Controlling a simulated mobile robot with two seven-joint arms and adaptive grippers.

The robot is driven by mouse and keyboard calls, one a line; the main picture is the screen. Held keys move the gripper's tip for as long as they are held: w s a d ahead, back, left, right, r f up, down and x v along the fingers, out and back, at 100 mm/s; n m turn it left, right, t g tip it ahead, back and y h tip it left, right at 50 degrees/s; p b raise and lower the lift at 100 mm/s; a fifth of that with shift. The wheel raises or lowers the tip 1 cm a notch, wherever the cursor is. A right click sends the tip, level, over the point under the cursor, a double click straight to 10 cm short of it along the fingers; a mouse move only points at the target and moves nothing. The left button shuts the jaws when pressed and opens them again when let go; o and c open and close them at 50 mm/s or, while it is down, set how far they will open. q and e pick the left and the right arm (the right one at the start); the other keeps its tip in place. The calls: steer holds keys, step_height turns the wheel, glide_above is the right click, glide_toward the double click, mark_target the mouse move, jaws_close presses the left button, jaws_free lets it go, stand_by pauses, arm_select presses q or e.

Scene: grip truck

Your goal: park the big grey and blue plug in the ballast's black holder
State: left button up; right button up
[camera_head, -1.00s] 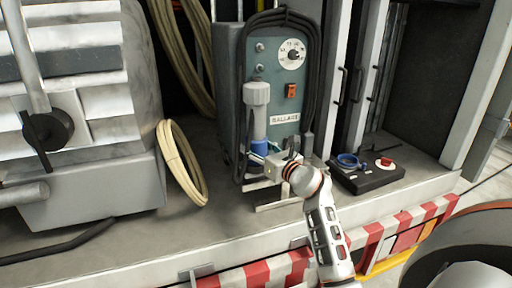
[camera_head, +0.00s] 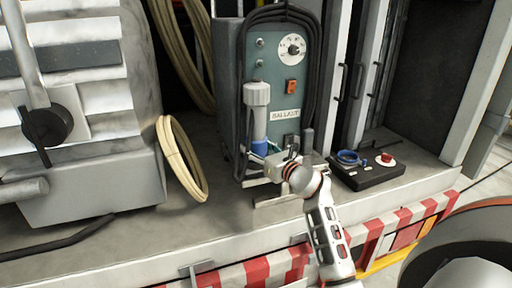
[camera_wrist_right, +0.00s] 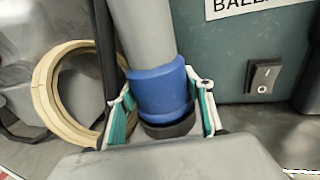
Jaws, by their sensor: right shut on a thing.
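The big plug (camera_head: 257,112) stands upright in front of the ballast (camera_head: 270,75). Its body is grey and its lower collar (camera_wrist_right: 160,92) is blue. My right gripper (camera_head: 262,158) is shut on the plug low down, with a teal-padded finger on each side of the blue collar in the right wrist view (camera_wrist_right: 163,112). A black ring (camera_wrist_right: 170,127) shows just under the collar. I cannot tell whether it belongs to the plug or to the black holder. The holder is not clearly seen otherwise. My left gripper is not in view.
Black cable hangs around the ballast's front, which carries a dial, an orange switch and a black rocker switch (camera_wrist_right: 264,76). A cream hose coil (camera_head: 180,160) leans at the left. A black box (camera_head: 368,172) with blue and red parts lies at the right.

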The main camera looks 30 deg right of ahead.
mark_target(261, 138)
steer(key=shift+f, duration=0.25)
steer(key=o, duration=1.7)
steer(key=o, duration=0.3)
steer(key=shift+f, duration=0.15)
steer(key=shift+r+p, duration=0.6)
steer(key=shift+r, duration=2)
